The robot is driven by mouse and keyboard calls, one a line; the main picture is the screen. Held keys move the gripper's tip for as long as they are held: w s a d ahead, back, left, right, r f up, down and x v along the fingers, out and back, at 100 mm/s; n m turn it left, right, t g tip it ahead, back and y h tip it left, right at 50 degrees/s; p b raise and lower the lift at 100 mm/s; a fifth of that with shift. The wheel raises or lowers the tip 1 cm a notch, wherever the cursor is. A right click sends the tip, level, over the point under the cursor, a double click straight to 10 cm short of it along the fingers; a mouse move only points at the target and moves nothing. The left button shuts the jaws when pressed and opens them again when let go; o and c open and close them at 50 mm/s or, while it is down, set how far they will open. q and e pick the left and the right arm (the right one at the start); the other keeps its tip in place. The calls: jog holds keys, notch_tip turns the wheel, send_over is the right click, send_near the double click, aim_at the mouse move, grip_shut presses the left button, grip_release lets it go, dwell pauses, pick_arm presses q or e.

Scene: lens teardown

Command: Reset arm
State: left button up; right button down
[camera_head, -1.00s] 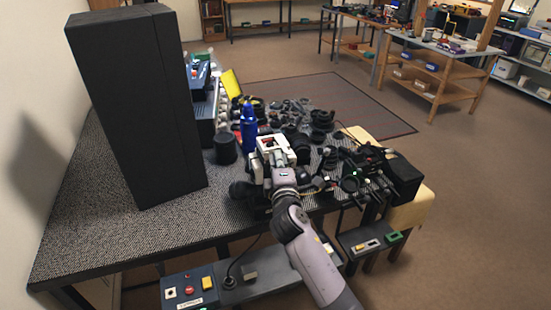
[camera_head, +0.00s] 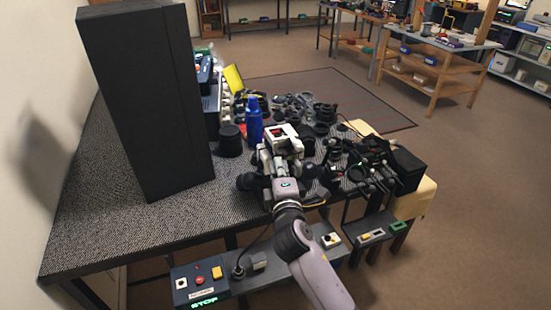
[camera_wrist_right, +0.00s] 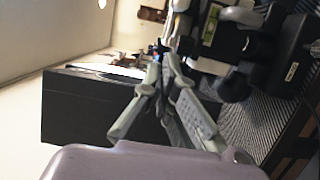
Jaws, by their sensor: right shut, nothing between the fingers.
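My right arm comes in from the bottom of the head view, and my right gripper (camera_head: 270,158) is over the front part of the worktable (camera_head: 110,215). Its fingers are partly hidden among the dark lens parts and a white-topped device (camera_head: 283,135) just beyond. In the right wrist view, the fingers of my right gripper (camera_wrist_right: 164,62) come together at the tips, with nothing seen held between them. My left gripper is not in view.
A tall black box (camera_head: 150,105) stands at the table's left. A blue bottle (camera_head: 254,122) and a dark cylinder (camera_head: 230,141) stand beyond the gripper. Camera gear (camera_head: 370,165) crowds the right side. A control box (camera_head: 199,285) sits low in front.

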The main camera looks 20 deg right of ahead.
jog(key=s+a+f+m+g+y, duration=0.1)
jog(key=s+f+g+y, duration=0.3)
jog(key=f, duration=1.2)
jog(key=s+a+f+m+g+h, duration=0.15)
jog(key=s+f, duration=0.35)
jog(key=f, duration=1.1)
jog(key=s+f+m+g+y, duration=0.1)
jog(key=s+f+m+g, duration=0.35)
jog(key=s+f, duration=1.15)
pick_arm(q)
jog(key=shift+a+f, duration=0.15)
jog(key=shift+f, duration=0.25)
pick_arm(e)
jog(key=s+d+f+m+g, duration=0.1)
jog(key=s+f+m+g, duration=0.1)
jog(key=s+f, duration=0.3)
jog(key=s+d+f+m+g, duration=0.2)
jog(key=s+f, duration=0.2)
jog(key=s, duration=1)
jog(key=s+d+f+m+g, duration=0.2)
jog(key=s+f, duration=0.3)
jog(key=s, duration=0.4)
jog(key=shift+s+f+g, duration=0.3)
jog(key=shift+s+f, duration=0.05)
jog(key=shift+s, duration=0.05)
